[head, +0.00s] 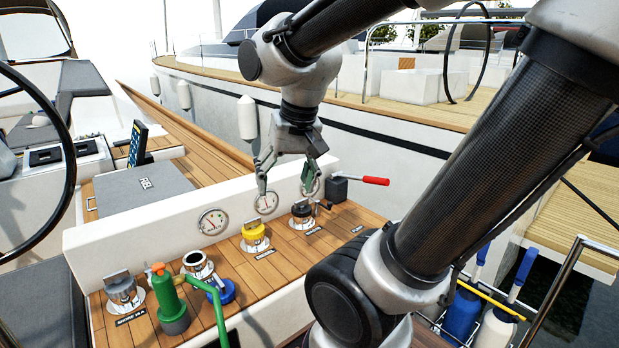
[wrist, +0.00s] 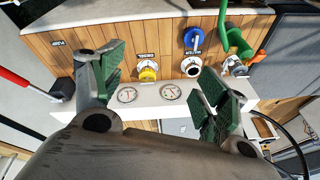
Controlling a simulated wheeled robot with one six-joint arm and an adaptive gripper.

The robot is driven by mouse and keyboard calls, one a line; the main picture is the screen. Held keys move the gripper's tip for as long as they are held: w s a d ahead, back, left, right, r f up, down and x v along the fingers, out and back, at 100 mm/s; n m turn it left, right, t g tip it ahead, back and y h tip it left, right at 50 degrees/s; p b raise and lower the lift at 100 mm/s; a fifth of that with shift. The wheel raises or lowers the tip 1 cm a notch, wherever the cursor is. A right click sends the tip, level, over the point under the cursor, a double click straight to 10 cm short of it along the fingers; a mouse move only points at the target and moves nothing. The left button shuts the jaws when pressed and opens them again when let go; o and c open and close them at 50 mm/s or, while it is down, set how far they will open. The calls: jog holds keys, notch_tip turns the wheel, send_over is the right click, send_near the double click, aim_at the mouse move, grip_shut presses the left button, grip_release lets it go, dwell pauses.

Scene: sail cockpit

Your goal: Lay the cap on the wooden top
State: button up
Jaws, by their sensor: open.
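The wooden top (head: 275,262) is a planked ledge with several deck fillers. A blue cap (head: 221,291) lies on it beside an open filler (head: 198,263) with a dark mouth; the blue cap also shows in the wrist view (wrist: 193,39). A yellow cap (head: 255,232) sits on the diesel filler and shows in the wrist view (wrist: 148,75). A black cap (head: 301,210) and a grey cap (head: 121,287) sit on other fillers. I cannot tell which cap is meant. My gripper (head: 288,182) is open and empty, above the ledge's back wall, clear of the caps.
A green nozzle with hose (head: 168,297) stands near the blue cap. A red-handled lever (head: 372,181) stands at the far right end. Round gauges (head: 212,221) are on the white back wall. Bare planks lie between the fillers.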

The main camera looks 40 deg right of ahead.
jog(key=s+d+r+n, duration=0.1)
jog(key=s+d+n, duration=0.1)
jog(key=s+n, duration=0.2)
jog(key=shift+s+r+t, duration=0.4)
jog(key=shift+s, duration=0.35)
